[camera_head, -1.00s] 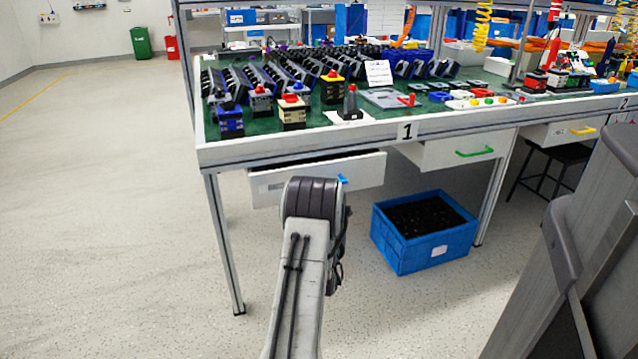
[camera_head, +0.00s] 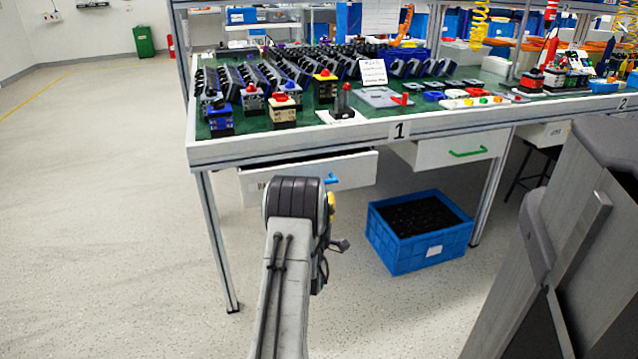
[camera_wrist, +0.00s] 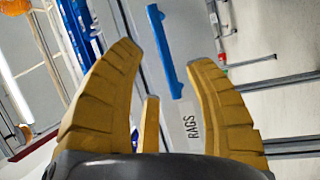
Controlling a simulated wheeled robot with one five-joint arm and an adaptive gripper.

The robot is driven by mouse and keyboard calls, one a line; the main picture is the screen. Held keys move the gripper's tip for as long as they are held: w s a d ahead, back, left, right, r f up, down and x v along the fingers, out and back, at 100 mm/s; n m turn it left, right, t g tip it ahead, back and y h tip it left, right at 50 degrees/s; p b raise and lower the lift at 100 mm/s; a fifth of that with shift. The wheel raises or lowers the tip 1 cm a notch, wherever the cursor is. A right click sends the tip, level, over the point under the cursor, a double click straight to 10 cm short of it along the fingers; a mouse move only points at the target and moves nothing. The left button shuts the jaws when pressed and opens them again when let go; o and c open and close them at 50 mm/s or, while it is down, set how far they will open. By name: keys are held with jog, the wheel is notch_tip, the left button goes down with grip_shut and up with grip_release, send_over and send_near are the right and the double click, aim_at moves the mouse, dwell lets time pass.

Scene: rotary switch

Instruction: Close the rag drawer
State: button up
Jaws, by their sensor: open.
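The rag drawer (camera_head: 352,172) is a white drawer under the left part of the workbench, pulled partly out, with a dark gap above its front. Its blue handle (camera_head: 331,179) shows just right of my arm. In the wrist view its front appears turned on its side, with the label "RAGS" (camera_wrist: 193,128) and the blue handle (camera_wrist: 165,52). My gripper (camera_wrist: 168,62) has yellow fingers spread apart and empty, facing the drawer front. The handle appears between and beyond the fingertips; I see no contact. In the head view my arm hides most of the gripper and part of the drawer.
A white drawer with a green handle (camera_head: 468,152) is to the right. A blue crate (camera_head: 420,240) with dark contents stands on the floor below. The bench's front left leg (camera_head: 217,245) is left of my arm. The floor at left is clear.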

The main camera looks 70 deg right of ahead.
jog(key=shift+n, duration=0.3)
jog(key=shift+b+x, duration=2.6)
jog(key=shift+x, duration=1.05)
jog(key=shift+o, duration=0.3)
grip_shut()
